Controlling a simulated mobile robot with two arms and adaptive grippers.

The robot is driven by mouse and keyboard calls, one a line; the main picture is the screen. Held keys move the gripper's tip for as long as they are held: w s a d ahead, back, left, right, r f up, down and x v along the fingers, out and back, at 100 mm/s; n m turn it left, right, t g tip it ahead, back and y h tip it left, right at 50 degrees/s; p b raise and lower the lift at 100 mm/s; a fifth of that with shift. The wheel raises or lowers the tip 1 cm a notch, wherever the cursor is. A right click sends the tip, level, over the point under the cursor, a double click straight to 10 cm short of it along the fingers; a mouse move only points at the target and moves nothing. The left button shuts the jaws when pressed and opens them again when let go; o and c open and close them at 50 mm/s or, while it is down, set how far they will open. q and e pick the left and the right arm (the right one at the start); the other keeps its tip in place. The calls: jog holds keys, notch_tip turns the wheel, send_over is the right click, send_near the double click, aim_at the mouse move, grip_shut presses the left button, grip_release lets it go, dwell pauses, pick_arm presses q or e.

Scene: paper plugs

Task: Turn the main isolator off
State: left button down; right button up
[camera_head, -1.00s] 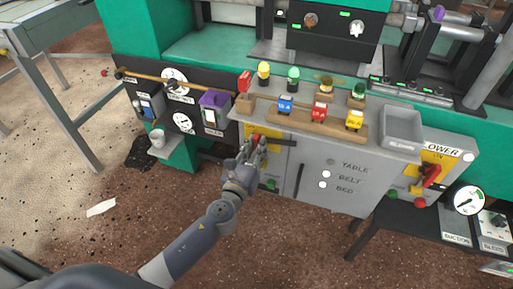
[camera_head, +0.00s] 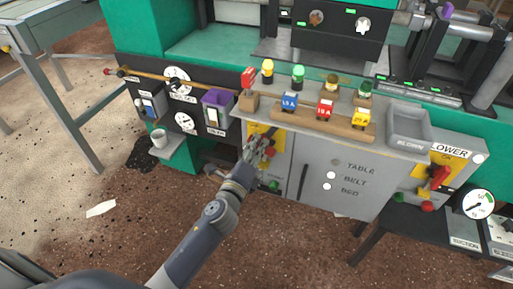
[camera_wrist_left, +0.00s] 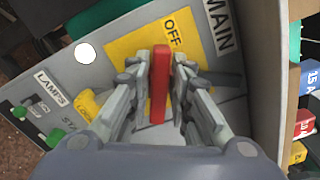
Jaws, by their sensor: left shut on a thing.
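The main isolator's red handle (camera_wrist_left: 160,88) stands on a yellow plate (camera_wrist_left: 125,42) with the word OFF, beside a MAIN label (camera_wrist_left: 222,25). In the left wrist view the handle lies between the two fingers of my left gripper (camera_wrist_left: 160,75), which is shut on it. The handle runs up and down in that view, its upper end near OFF. In the head view my left gripper (camera_head: 259,145) is at the grey cabinet's upper left, covering much of the isolator. My right gripper is not in view.
A shelf with a wooden rack of coloured plugs (camera_head: 310,120) juts out just above the gripper. A LAMPS switch (camera_wrist_left: 40,103) sits near the isolator.

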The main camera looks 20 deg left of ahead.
pick_arm(q)
jog(key=shift+a+f+n, duration=0.1)
jog(key=shift+f+n, duration=0.1)
jog(key=shift+n, duration=1.15)
jog(key=shift+f+n, duration=0.15)
jog(key=shift+n, duration=1.2)
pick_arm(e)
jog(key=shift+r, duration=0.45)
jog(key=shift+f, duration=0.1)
pick_arm(q)
jog(key=c, duration=1.6)
grip_release()
jog(key=shift+o, duration=0.2)
jog(key=shift+s, duration=0.1)
jog(key=s, duration=1.2)
jog(key=shift+a, duration=0.2)
jog(key=shift+w, duration=0.1)
